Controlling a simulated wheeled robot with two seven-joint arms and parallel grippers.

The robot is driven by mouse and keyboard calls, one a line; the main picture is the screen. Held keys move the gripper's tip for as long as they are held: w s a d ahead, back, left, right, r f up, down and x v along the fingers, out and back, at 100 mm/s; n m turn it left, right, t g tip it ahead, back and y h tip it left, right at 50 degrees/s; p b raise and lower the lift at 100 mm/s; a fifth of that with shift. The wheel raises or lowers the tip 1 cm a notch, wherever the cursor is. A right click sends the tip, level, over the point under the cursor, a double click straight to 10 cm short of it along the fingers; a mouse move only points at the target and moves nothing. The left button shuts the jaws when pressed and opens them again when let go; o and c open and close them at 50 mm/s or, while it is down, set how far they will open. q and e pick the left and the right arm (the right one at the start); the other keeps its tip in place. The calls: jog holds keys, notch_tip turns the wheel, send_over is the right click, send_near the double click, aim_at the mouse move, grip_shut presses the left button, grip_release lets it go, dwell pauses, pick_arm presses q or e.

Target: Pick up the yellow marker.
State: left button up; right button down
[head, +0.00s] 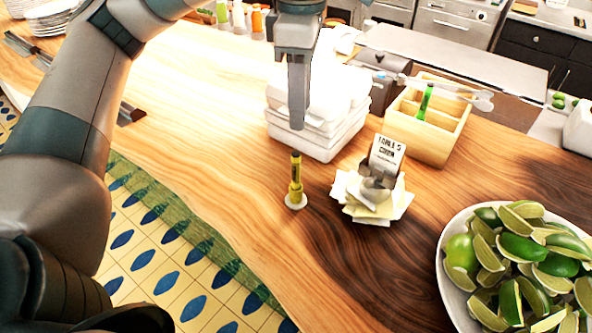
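The yellow marker (295,183) stands upright on the wooden counter (230,150), with a small white disc at its foot. It has a dark band and a dark top. My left gripper (298,118) points down, and in the picture its tip shows just above the marker's top, with a gap between them. I see its fingers side-on, one in line with the other, so their opening is hidden. The marker stands free of the gripper. My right gripper is not in view.
White stacked containers (335,132) stand behind the marker. A spike holder with paper slips (365,210) is close on its right. A wooden box (445,140) holds a green marker (425,101). A bowl of limes (448,290) is at lower right. The counter left of the marker is clear.

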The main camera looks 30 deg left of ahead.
aim_at(294, 155)
pick_arm(q)
notch_tip(294, 155, down, 7)
jog(key=shift+r+p, duration=0.15)
jog(key=shift+p, duration=0.95)
jog(key=shift+f, duration=0.45)
jog(key=shift+s+a+f+p, duration=0.15)
jog(key=shift+s+f+p, duration=0.2)
jog(key=shift+f+p, duration=0.55)
notch_tip(294, 155, down, 2)
jog(key=shift+s+a+f+p, duration=0.15)
jog(key=shift+f+p, duration=0.1)
jog(key=shift+p, duration=0.6)
jog(key=shift+f, duration=0.45)
jog(key=shift+c, duration=0.3)
